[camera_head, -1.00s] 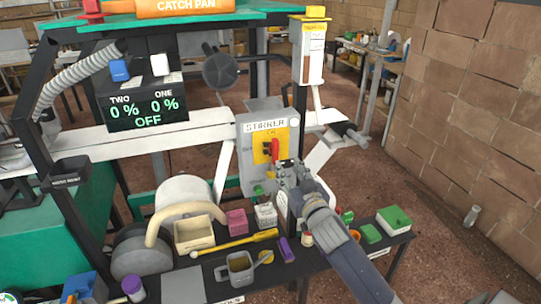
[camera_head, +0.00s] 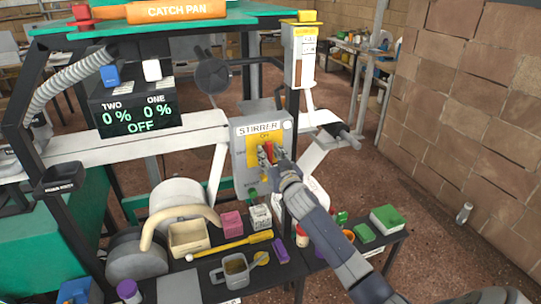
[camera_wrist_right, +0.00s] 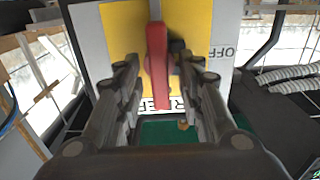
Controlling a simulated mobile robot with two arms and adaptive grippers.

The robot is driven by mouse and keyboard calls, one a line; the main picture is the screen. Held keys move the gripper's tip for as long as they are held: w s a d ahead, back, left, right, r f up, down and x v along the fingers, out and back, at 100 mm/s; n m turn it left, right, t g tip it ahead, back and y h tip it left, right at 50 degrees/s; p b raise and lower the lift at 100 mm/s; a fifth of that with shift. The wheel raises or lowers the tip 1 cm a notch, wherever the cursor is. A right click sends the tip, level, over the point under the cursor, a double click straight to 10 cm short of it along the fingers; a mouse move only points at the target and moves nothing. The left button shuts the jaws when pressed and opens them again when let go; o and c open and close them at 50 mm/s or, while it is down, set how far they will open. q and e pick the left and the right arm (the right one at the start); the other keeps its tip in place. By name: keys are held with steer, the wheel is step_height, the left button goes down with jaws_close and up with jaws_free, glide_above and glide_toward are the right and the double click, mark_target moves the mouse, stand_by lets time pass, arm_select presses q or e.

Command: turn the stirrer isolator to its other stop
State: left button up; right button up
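The stirrer isolator (camera_head: 241,150) is a grey box labelled STIRRER with a yellow plate and a red handle (camera_head: 269,148). My right gripper (camera_head: 271,156) is at the isolator. In the right wrist view its fingers (camera_wrist_right: 158,82) are open, one on each side of the handle, with small gaps showing. My left gripper is not in view.
A bench below holds a beige box (camera_head: 188,240), a grey mug (camera_head: 235,270), a yellow tool (camera_head: 230,245) and green blocks (camera_head: 386,218). A clear gauge (camera_head: 302,55) stands above the isolator. A brick wall is at right.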

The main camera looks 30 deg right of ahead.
jaws_close()
steer(key=shift+n, duration=0.3)
steer(key=n, duration=0.3)
steer(key=shift+a+p, duration=0.1)
steer(key=shift+p, duration=0.3)
steer(key=n, duration=0.4)
steer(key=shift+w+a+f+n, duration=0.1)
steer(key=shift+a+n, duration=0.05)
steer(key=shift+n, duration=0.15)
steer(key=n, duration=0.2)
steer(key=n+p, duration=0.1)
steer(key=n, duration=0.2)
steer(key=shift+a+f, duration=0.15)
steer(key=shift+f, duration=0.05)
steer(key=n, duration=0.4)
steer(key=shift+f, duration=0.15)
steer(key=shift+n, duration=0.5)
